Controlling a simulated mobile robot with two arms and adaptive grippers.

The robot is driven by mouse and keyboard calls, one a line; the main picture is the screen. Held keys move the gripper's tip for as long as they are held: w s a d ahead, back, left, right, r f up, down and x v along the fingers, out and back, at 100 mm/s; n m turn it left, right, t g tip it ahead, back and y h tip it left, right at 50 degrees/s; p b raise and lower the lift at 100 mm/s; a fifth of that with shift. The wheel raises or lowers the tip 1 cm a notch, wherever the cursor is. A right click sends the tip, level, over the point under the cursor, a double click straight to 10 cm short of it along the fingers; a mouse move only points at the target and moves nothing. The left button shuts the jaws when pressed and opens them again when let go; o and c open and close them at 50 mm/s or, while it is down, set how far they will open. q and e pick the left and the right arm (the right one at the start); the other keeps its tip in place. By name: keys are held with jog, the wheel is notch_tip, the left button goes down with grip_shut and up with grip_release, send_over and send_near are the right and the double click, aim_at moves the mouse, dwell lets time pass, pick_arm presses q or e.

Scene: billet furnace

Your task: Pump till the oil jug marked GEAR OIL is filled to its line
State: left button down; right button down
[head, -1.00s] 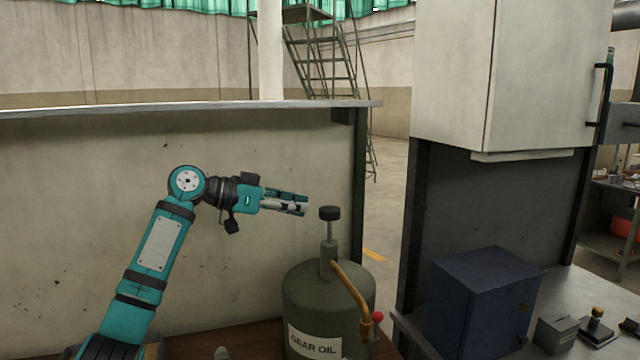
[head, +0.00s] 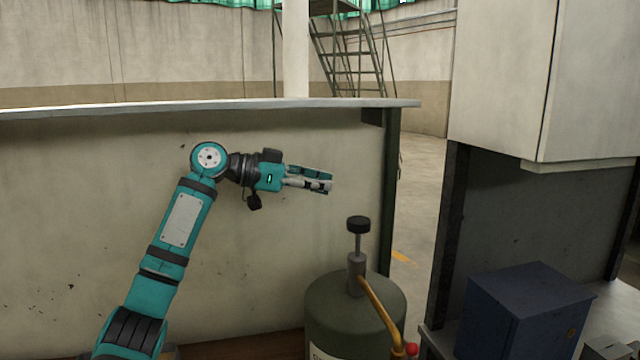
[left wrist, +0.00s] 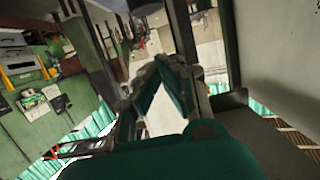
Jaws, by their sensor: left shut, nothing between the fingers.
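A dark green drum (head: 352,310) stands at the bottom of the head view; only the edge of its pale label shows. On top is a grey pump neck with a rod and a black knob (head: 358,224). A brass spout (head: 381,313) bends down from the neck towards a red ball (head: 411,349). Whatever is under the spout is out of frame. My left gripper (head: 328,182) is shut and empty, above and left of the knob, apart from it. Its fingers also show in the left wrist view (left wrist: 165,75). My right gripper is not in view.
A pale panel with a grey top ledge (head: 210,108) stands behind my left arm. A blue box (head: 525,310) sits on a bench at the right, below a white cabinet (head: 535,80). The space directly above the knob is clear.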

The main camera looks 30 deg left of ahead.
pick_arm(q)
jog(key=p, duration=0.3)
send_over(352, 221)
jog(key=shift+w+d+f, duration=0.15)
jog(key=shift+d+f, duration=0.1)
jog(key=shift+f, duration=0.35)
notch_tip(352, 221, down, 3)
jog(key=shift+a+p, duration=0.15)
jog(key=shift+p, duration=0.4)
jog(key=shift+s+a+f, duration=0.2)
jog(key=shift+f, duration=0.5)
jog(key=shift+w+d, duration=0.1)
jog(key=shift+d, duration=0.05)
jog(key=shift+f, duration=0.1)
